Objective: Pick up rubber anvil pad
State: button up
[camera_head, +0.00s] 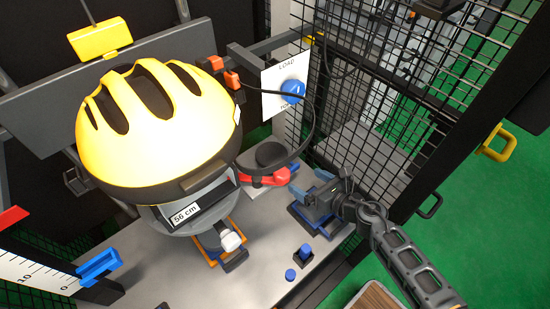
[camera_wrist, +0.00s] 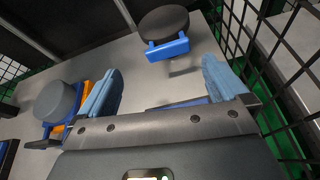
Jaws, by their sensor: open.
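A round black disc (camera_head: 271,155), which looks like the rubber anvil pad, lies on the grey bench right of the helmet. In the wrist view the black disc (camera_wrist: 164,22) is ahead of the jaws, with a blue block (camera_wrist: 167,48) at its near edge. My gripper (camera_head: 312,203) is in front and to the right of the disc, low over the bench. In the wrist view my gripper (camera_wrist: 160,92) has its two blue fingers spread wide, with nothing held between them. The disc is apart from both fingers.
A yellow helmet (camera_head: 155,120) overhangs the bench at left. A grey cylinder (camera_wrist: 58,101) stands beside the left finger. A blue-edged holder (camera_head: 308,226) sits under my gripper. Black mesh (camera_head: 405,110) closes the right side.

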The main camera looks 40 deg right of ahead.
aim_at(292, 171)
jog(key=shift+w+d+f+n, duration=0.2)
jog(key=shift+w+f+n, duration=0.15)
jog(key=shift+w, duration=0.15)
jog(key=shift+w+d+f+n, duration=0.2)
jog(key=shift+w+f+n, duration=0.15)
jog(key=shift+w, duration=0.1)
jog(key=shift+w+f, duration=0.1)
jog(key=shift+w, duration=0.25)
jog(key=shift+b+x, duration=0.6)
jog(key=shift+x, duration=2.9)
jog(key=shift+d+f, duration=0.1)
jog(key=c, duration=1.2)
